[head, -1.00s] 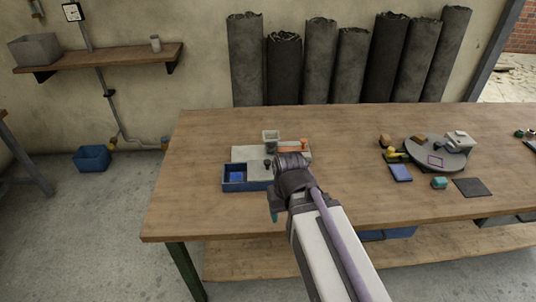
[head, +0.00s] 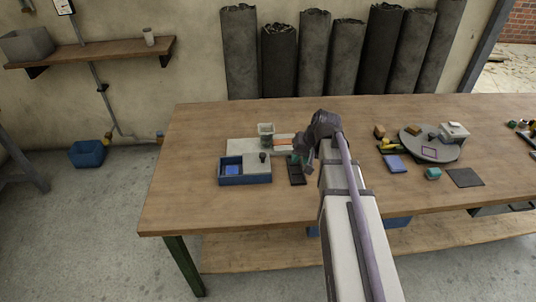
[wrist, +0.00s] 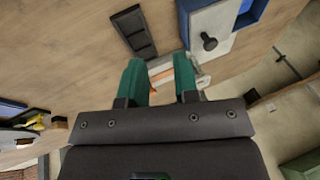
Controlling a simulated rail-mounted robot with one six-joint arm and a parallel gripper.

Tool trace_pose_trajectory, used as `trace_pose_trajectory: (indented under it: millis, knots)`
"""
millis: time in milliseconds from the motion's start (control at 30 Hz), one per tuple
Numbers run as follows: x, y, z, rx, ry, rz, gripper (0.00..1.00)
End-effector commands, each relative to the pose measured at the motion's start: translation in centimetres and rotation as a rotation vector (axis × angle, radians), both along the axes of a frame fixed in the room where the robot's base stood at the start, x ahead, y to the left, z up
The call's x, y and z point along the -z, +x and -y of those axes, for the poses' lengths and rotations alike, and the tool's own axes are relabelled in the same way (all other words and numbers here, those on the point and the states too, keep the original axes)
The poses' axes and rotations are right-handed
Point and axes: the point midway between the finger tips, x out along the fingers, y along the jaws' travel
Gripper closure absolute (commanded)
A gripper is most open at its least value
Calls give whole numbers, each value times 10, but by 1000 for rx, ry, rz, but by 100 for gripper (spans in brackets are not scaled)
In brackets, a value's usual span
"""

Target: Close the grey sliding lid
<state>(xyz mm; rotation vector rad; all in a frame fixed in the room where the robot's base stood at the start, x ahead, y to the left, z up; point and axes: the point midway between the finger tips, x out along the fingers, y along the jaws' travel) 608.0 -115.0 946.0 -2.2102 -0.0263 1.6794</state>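The grey sliding lid (head: 255,168) lies on the right part of a blue box (head: 246,181). A dark knob (head: 263,157) stands up from the lid. The left part of the box is open, with a blue block (head: 233,169) inside. My gripper (head: 298,156) is to the right of the box, apart from the lid. The wrist view shows its two green fingers (wrist: 160,80) spread, with nothing clearly held between them. The lid (wrist: 225,18) and its knob (wrist: 209,41) show there beyond the fingertips, at upper right.
A black tray (head: 297,171) lies just right of the box. Behind are a pale board (head: 240,147), a grey cup (head: 265,130) and an orange bar (head: 284,141). A round turntable (head: 416,148) with objects stands further right. The table's left and front are clear.

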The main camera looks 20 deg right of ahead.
Motion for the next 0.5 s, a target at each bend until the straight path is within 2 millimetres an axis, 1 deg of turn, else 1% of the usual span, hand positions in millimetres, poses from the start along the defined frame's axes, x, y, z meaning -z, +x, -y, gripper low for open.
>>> trace_pose_trajectory:
  millis: [33,100,200,300,367,500]
  knots:
    - [-7,36,14,18,42,78,76]
    - [-15,60,8,12,82,176,83]
    - [-18,59,6,3,79,213,92]
    - [-12,60,4,2,78,210,100]
    - [-5,63,2,2,78,209,100]
    - [19,75,-4,1,77,209,100]
